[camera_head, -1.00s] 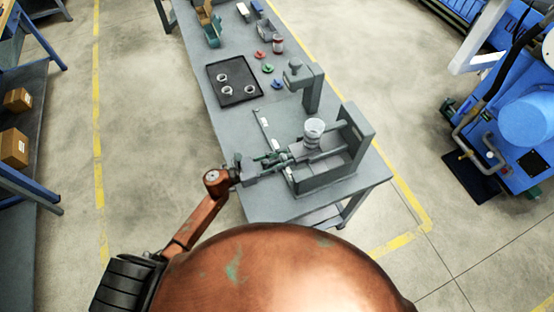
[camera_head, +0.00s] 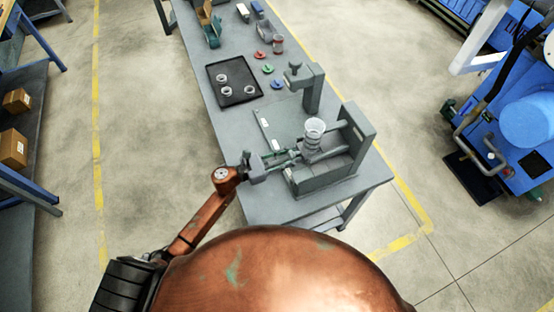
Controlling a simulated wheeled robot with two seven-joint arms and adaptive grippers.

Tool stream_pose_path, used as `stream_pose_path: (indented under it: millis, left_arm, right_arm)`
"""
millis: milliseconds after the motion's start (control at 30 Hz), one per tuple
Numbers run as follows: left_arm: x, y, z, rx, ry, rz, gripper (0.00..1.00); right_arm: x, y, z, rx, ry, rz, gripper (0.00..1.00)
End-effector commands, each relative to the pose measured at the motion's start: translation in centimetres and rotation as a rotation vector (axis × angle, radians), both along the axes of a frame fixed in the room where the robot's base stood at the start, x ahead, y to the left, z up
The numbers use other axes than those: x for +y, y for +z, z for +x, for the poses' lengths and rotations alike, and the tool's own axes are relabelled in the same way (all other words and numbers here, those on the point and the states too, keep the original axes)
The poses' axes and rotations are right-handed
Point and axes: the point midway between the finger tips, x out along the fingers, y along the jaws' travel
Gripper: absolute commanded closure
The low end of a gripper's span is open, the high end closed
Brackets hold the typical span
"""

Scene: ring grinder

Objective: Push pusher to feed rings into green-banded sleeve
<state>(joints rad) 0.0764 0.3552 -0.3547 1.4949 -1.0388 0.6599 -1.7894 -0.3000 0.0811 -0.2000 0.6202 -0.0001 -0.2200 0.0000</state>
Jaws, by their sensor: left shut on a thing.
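My left gripper (camera_head: 254,168) is at the left side of the grey ring fixture (camera_head: 325,178) on the bench. It is shut on the near end of the pusher (camera_head: 280,157), a thin rod assembly that runs right into the fixture. A pale, clear-looking sleeve (camera_head: 314,128) stands upright in the fixture, with grey rings below it. I cannot make out a green band on it; a small green part (camera_head: 268,156) shows beside the pusher rod. My right gripper is not in view.
A black tray (camera_head: 239,97) with several metal rings lies farther back. Red and green knobs (camera_head: 267,69) and a small red-topped jar (camera_head: 278,45) stand beside it. A grey post with an arm (camera_head: 312,88) rises behind the fixture. The bench's near edge is close.

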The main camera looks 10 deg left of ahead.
Motion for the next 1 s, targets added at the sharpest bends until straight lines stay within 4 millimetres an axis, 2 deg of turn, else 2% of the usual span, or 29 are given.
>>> stream_pose_path:
  millis: [433,1000]
  left_arm:
    - [0.2,0.0,-0.2,-0.001,0.000,0.001,0.95]
    - [3.4,-0.1,-2.3,0.001,0.001,0.001,0.95]
  right_arm:
    - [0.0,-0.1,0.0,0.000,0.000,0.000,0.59]
    - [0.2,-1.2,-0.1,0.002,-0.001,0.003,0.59]
